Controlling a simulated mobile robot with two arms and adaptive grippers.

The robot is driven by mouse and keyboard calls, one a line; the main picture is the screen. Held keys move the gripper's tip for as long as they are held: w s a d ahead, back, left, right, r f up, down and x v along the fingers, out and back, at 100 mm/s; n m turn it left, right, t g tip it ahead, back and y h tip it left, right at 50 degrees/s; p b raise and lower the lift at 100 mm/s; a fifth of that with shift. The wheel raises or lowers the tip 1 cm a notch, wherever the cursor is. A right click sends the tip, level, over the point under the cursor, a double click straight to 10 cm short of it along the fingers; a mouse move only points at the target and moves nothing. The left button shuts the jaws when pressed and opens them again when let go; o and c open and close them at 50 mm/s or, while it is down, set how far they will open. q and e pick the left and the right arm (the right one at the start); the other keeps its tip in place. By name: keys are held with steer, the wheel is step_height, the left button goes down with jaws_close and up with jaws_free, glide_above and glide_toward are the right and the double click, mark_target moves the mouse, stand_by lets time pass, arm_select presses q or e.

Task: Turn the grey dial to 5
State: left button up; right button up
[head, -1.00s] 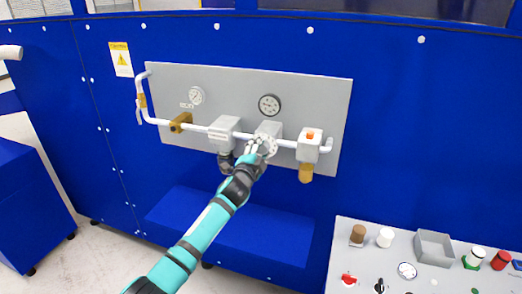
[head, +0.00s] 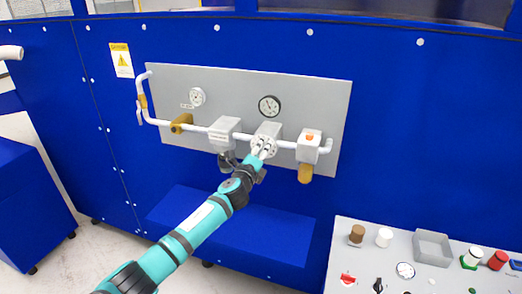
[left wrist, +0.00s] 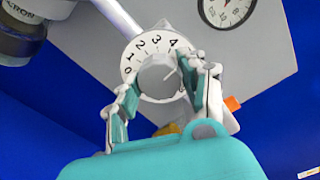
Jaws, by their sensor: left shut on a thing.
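The grey dial (left wrist: 155,74) is a round knob on a white number ring, seen close in the left wrist view. Numbers 0 to 4 show on the ring; the part past 4 is hidden behind a finger. In the head view, the left gripper (head: 263,149) covers much of the dial (head: 266,137) on the wall panel. My right gripper is not in view.
A white pipe (head: 190,127) runs across the grey panel (head: 320,94), with a valve block with an orange button (head: 309,147) to the right of the dial. A round gauge (head: 269,106) sits above. A table (head: 345,236) with small parts stands lower right.

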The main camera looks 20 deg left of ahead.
arm_select(q)
steer(key=shift+f+m, duration=0.15)
steer(key=shift+m, duration=0.45)
steer(key=o, duration=1.2)
steer(key=shift+s, duration=0.1)
steer(key=s, duration=1.2)
steer(key=shift+a, duration=0.2)
steer(key=shift+w, duration=0.1)
